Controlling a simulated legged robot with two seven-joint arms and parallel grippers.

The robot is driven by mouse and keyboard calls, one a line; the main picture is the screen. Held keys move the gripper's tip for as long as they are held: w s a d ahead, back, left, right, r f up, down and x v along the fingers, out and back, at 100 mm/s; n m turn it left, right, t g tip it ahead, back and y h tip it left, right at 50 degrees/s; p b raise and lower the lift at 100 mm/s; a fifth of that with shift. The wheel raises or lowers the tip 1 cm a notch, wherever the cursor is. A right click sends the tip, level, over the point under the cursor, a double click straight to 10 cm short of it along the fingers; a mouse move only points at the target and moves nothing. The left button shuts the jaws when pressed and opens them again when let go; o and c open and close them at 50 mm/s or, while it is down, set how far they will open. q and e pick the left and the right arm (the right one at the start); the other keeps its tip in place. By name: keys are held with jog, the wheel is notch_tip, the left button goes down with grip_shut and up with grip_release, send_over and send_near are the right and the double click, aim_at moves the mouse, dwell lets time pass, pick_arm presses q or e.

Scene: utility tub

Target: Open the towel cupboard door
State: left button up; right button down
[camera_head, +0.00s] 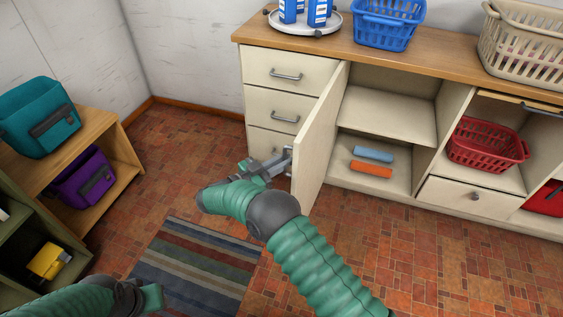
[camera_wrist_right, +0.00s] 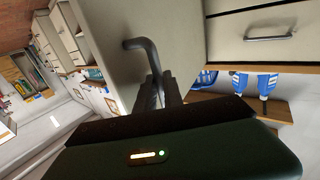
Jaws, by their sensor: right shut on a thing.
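The cream cupboard door (camera_head: 321,137) stands wide open, swung out to the left in front of the drawers. Its cupboard (camera_head: 388,116) shows one shelf, with a blue and an orange rolled item on the floor below. My right gripper (camera_head: 284,160) is at the door's outer face, shut on the grey bar handle. In the right wrist view the handle (camera_wrist_right: 143,46) runs down between the fingers of the gripper (camera_wrist_right: 160,92). My left arm shows at the bottom left of the head view, and its gripper (camera_head: 152,298) is partly seen; its fingers are not clear.
Drawers (camera_head: 287,72) stand behind the door. The wooden counter (camera_head: 345,50) carries a tray with blue-and-white bottles, a blue basket (camera_head: 388,22) and a beige basket (camera_head: 525,45). A red basket (camera_head: 487,143) sits right. Shelves with bins (camera_head: 40,116) stand left. A striped rug (camera_head: 200,268) lies on open floor.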

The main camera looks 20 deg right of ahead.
jog(key=shift+w+d+r, duration=0.1)
jog(key=shift+w, duration=0.05)
jog(key=c, duration=1.9)
grip_release()
jog(key=o, duration=0.4)
jog(key=shift+d, duration=0.1)
